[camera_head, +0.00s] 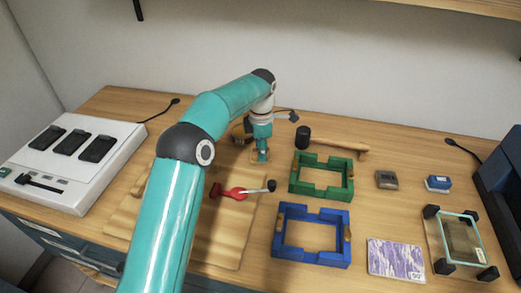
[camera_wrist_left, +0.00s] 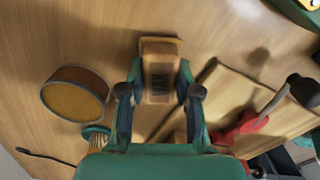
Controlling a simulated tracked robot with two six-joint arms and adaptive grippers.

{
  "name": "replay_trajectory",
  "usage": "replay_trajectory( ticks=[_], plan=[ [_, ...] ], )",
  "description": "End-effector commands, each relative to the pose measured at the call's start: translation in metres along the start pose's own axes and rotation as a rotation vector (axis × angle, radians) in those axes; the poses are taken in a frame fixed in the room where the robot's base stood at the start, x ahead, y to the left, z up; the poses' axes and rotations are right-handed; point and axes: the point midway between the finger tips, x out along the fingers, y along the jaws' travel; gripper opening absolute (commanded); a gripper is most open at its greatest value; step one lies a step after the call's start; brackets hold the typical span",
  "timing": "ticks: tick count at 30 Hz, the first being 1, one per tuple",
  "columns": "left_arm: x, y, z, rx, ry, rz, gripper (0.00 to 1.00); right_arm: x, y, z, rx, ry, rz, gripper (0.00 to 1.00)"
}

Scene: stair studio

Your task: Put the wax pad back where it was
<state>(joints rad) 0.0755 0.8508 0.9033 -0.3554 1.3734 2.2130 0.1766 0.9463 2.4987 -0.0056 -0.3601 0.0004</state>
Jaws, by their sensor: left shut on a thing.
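My left gripper (camera_head: 262,143) is shut on a tan block with a dark label (camera_wrist_left: 160,75), which looks like the wax pad. In the left wrist view the block sits between the two fingertips (camera_wrist_left: 160,92), with a wider tan base beyond it. In the head view the pad's base (camera_head: 260,156) shows under the fingers, low over the table by the far right corner of the wooden board. I cannot tell whether it touches the table. A round tin with a yellow-brown top (camera_wrist_left: 76,93) stands beside it. My right gripper is not in view.
The wooden board (camera_head: 225,245) holds a red-handled tool (camera_head: 235,192). To the right are a black-headed mallet (camera_head: 335,146), a green frame (camera_head: 322,188) and a blue frame (camera_head: 313,257). A white charger (camera_head: 70,190) stands left. Bare table lies between the mallet and the small grey box (camera_head: 387,180).

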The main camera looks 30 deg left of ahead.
Motion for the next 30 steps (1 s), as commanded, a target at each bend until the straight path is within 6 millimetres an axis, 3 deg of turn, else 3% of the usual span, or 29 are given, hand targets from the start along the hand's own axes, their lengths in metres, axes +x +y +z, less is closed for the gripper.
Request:
replay_trajectory(
  ticks=[11, 12, 16, 30],
  plan=[
    [0.005, 0.000, 0.000, 0.001, 0.000, 0.001, 0.05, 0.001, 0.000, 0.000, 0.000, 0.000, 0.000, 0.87],
    [0.005, 0.000, 0.000, 0.001, 0.000, 0.001, 0.36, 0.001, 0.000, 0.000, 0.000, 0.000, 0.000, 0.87],
    [0.005, 0.000, 0.000, 0.001, 0.000, 0.000, 0.57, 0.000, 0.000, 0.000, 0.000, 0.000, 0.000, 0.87],
    [0.009, 0.000, 0.001, 0.002, 0.000, 0.001, 0.57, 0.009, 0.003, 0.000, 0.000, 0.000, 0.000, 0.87]
  ],
)
